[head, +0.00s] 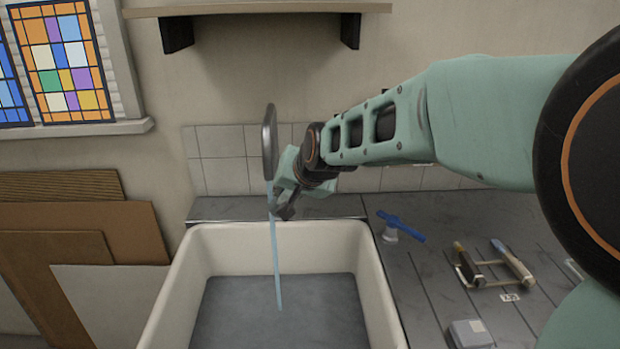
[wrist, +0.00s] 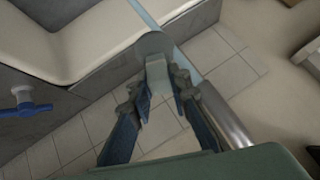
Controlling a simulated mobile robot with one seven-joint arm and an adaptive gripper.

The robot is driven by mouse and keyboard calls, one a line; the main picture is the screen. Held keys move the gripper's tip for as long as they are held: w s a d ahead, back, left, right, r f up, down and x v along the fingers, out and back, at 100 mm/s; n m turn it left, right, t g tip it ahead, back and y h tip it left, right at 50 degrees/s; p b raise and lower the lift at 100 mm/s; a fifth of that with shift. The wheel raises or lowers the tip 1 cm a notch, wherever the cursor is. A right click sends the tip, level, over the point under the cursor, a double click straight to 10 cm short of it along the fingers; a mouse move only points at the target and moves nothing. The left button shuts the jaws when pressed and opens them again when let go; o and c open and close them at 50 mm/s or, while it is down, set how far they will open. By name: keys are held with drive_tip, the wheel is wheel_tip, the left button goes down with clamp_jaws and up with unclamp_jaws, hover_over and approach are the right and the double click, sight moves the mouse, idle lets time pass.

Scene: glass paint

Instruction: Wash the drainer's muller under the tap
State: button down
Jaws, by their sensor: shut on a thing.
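My gripper (wrist: 162,84) is shut on the muller (wrist: 156,68). The muller shows in the wrist view as a pale block between the fingertips with a wider greyish end beyond them. In the head view my gripper (head: 284,203) is above the back of the sink, just below and right of the tap's spout (head: 269,145). The muller is hard to make out there. Water (head: 277,262) runs from the spout into the sink. In the wrist view the stream (wrist: 143,13) lines up with the muller's wide end; I cannot tell whether it touches it.
The white sink (head: 385,290) has a grey floor. On the counter to its right are a blue tap handle (head: 402,226), a small rack (head: 466,272) with two handled tools and a grey box (head: 470,333). Boards (head: 70,225) lean at left. A shelf (head: 260,9) hangs above.

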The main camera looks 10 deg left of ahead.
drive_tip(key=shift+w, duration=0.15)
drive_tip(key=shift+w+d+b, duration=0.3)
drive_tip(key=shift+w+b, duration=0.1)
drive_tip(key=shift+s, duration=0.1)
drive_tip(key=shift+s+a, duration=0.35)
drive_tip(key=shift+s, duration=0.1)
drive_tip(key=shift+w+d, duration=0.1)
idle(0.4)
drive_tip(key=shift+w+d, duration=0.25)
drive_tip(key=shift+w, duration=0.2)
drive_tip(key=shift+s, duration=0.1)
drive_tip(key=shift+s+a, duration=0.35)
drive_tip(key=shift+s, duration=0.1)
drive_tip(key=shift+d, duration=0.1)
